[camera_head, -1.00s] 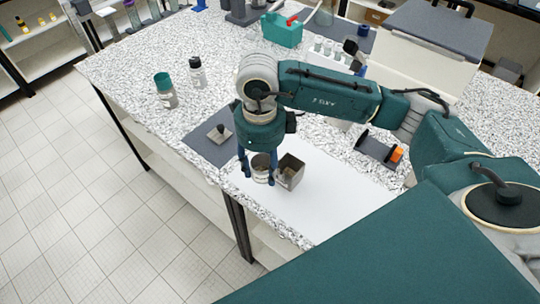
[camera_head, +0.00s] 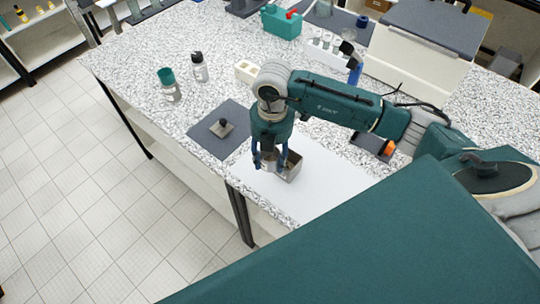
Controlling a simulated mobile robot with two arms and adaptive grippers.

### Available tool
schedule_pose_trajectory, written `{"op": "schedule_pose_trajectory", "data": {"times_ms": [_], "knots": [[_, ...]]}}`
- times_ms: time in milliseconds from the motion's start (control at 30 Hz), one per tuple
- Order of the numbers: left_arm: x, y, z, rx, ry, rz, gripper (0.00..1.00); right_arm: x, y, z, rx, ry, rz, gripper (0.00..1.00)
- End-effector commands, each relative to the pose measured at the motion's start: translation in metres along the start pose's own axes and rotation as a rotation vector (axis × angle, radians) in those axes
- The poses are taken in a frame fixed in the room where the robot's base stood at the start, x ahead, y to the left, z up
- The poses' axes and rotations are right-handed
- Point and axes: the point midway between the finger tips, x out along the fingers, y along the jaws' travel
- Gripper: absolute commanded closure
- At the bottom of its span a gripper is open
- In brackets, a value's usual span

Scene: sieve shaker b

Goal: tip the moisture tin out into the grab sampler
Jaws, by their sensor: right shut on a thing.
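My right gripper (camera_head: 270,167) points down over the white sheet near the bench's front edge. Its blue fingers are shut on the moisture tin (camera_head: 268,163), a small light metal cup mostly hidden between the fingers. The grab sampler (camera_head: 293,170), a small grey-brown open box, stands on the white sheet just right of the tin and is partly covered by the gripper. I cannot tell whether tin and sampler touch, or what is in the tin. My left gripper is not in view.
A dark mat (camera_head: 217,143) with a small knobbed weight (camera_head: 222,127) lies to the left. A teal-capped jar (camera_head: 168,85) and a black-capped bottle (camera_head: 199,67) stand farther back. A dark cradle with an orange part (camera_head: 389,147) lies right. The white sheet's front is clear.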

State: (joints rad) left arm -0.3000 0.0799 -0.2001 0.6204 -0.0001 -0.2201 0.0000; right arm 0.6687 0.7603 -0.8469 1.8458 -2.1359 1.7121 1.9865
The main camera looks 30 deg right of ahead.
Motion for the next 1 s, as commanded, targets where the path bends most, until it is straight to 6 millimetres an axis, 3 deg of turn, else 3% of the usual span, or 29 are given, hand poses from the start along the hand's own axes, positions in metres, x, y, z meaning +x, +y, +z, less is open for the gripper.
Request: {"op": "schedule_pose_trajectory", "data": {"times_ms": [433, 1000], "knots": [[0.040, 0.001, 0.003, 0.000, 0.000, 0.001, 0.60, -0.003, -0.008, 0.019, 0.006, 0.370, 0.156, 0.72], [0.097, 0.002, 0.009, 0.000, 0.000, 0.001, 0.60, -0.006, -0.008, 0.021, 0.001, 0.683, 0.286, 0.72]]}}
